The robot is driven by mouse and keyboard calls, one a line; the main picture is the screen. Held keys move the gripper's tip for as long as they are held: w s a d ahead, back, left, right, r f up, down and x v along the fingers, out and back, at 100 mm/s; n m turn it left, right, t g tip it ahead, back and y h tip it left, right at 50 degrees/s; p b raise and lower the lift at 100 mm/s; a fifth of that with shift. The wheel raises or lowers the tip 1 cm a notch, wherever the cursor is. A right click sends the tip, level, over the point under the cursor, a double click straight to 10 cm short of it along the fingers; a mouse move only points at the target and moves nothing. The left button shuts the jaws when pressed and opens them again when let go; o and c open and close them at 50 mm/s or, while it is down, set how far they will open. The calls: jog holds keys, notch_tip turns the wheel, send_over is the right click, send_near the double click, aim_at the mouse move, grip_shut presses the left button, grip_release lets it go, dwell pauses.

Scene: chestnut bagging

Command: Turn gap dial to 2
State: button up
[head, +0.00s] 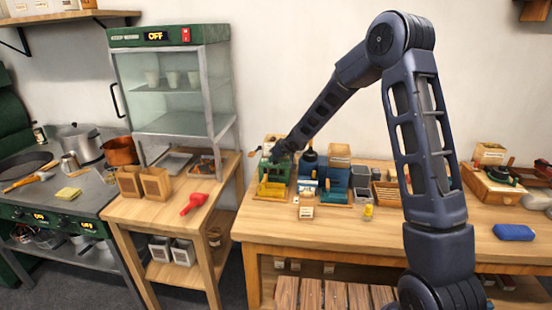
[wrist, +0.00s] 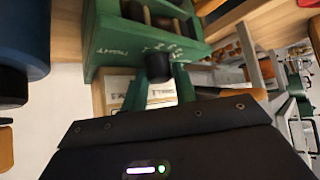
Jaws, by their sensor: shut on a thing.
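The green machine (head: 273,174) stands on a wooden tray at the left end of the long table. In the wrist view its green body (wrist: 115,38) fills the top middle, with white lettering and scale marks too small and blurred to read. A black knob, the gap dial (wrist: 160,94), sticks out of its marked face. My gripper (wrist: 160,86) has its two green fingers on either side of this knob and is shut on it. In the head view my gripper (head: 281,155) is at the top of the green machine, and the dial is hidden there. The dial's setting cannot be read.
A glass cabinet (head: 172,95) stands left.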

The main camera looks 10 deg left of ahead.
jog(key=o, duration=1)
jog(key=shift+c, duration=0.2)
jog(key=shift+s+a+m+t+h, duration=0.1)
jog(key=shift+m+t+h, duration=0.3)
jog(key=shift+m+h, duration=0.35)
jog(key=shift+s+a+m+t+h, duration=0.1)
jog(key=shift+m+t+h, duration=0.35)
jog(key=shift+m, duration=0.5)
jog(key=shift+a+m+t+h, duration=0.1)
jog(key=shift+m+t+h, duration=0.15)
jog(key=shift+m+h, duration=0.8)
jog(key=v, duration=1.1)
jog(key=s+d+r+m+g, duration=0.1)
jog(key=s+d+r, duration=0.1)
jog(key=d, duration=1)
jog(key=s+d+r+m+g, duration=0.2)
jog(key=d+r, duration=0.1)
jog(key=d, duration=1)
jog(key=shift+s+d+r, duration=0.2)
jog(key=shift+r, duration=0.2)
